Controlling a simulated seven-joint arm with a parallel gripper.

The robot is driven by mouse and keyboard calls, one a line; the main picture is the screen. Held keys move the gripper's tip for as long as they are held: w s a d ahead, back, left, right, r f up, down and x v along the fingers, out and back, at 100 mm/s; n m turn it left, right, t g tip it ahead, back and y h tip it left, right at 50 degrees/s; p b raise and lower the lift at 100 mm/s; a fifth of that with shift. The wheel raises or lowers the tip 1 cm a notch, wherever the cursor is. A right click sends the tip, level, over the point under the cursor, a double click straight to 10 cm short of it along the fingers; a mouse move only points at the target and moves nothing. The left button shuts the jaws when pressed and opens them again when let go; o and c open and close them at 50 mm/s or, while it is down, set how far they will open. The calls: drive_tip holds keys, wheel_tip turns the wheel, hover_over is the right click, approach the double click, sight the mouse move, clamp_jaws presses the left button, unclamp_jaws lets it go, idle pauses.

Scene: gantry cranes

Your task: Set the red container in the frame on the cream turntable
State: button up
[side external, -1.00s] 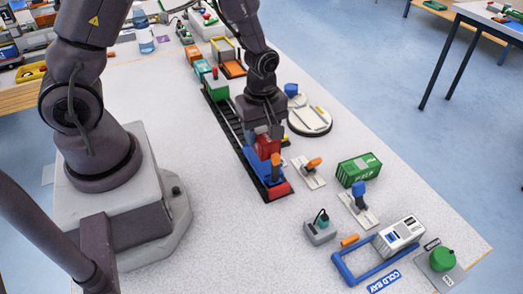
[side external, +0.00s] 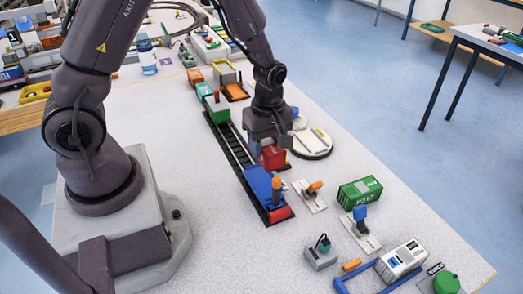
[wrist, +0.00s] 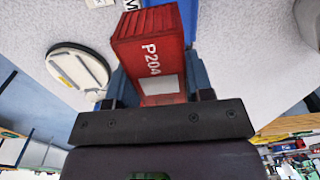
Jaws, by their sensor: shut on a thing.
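The red container (side external: 272,157), marked P204 in the wrist view (wrist: 150,52), is held between the fingers of my gripper (side external: 268,147). My gripper is shut on it, just beyond the blue wagon and short of the turntable. The cream turntable (side external: 313,143) is a round disc to the right of my gripper, partly hidden by it. It also shows at the left in the wrist view (wrist: 78,68). The frame on the turntable cannot be made out clearly.
A green container (side external: 360,192), a white container (side external: 404,258) in a blue frame and small lever plates (side external: 312,195) lie to the right. Bare table lies left of the track.

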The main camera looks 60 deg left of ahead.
drive_tip(key=w+a+f, duration=0.1)
drive_tip(key=w+a, duration=0.1)
drive_tip(key=w, duration=0.2)
drive_tip(key=w+a, duration=0.2)
drive_tip(key=w, duration=0.2)
drive_tip(key=w+a+f, duration=0.1)
drive_tip(key=w+a, duration=0.1)
drive_tip(key=w, duration=0.2)
drive_tip(key=shift+w+a+f, duration=0.3)
drive_tip(key=shift+w, duration=0.1)
drive_tip(key=w+a+r, duration=0.2)
drive_tip(key=w+r, duration=0.1)
drive_tip(key=w, duration=0.3)
drive_tip(key=shift+m, duration=0.3)
drive_tip(key=shift+s+d+f, duration=0.15)
drive_tip(key=shift+s+f, duration=0.05)
drive_tip(key=shift+f, duration=1.35)
drive_tip(key=shift+s+d+f, duration=0.1)
drive_tip(key=shift+s+f, duration=0.05)
drive_tip(key=shift+f, duration=1.35)
drive_tip(key=shift+f, duration=0.75)
drive_tip(key=o, duration=0.9)
drive_tip(key=shift+o, duration=0.2)
